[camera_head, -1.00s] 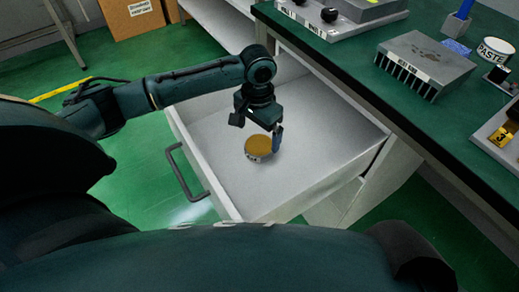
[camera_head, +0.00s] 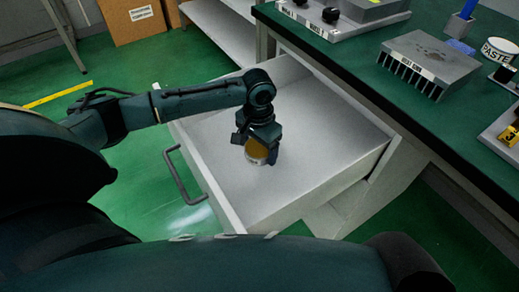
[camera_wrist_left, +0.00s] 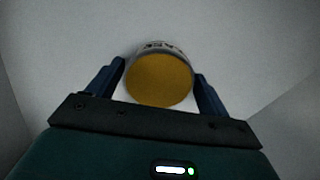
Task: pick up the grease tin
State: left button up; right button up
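The grease tin (camera_head: 256,153) is a small round tin with a yellow-brown top and a pale side with dark lettering. It stands upright on the floor of the open grey drawer (camera_head: 215,135). My left gripper (camera_head: 257,154) is low over the tin from above and partly hides it. In the left wrist view, the tin (camera_wrist_left: 159,80) lies between the two fingers of the left gripper (camera_wrist_left: 160,72). The fingers are open, one on each side, with narrow gaps to the tin. My right gripper is not in view.
The drawer's walls and dark handle (camera_head: 184,178) surround the gripper's space; the rest of the drawer is empty. The green bench top (camera_head: 365,88) overhangs at right, carrying a finned heat sink (camera_head: 428,62) and a paste tin (camera_head: 497,50). Cardboard boxes (camera_head: 133,18) stand behind.

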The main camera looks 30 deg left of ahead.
pick_arm(q)
jog(key=c, duration=0.9)
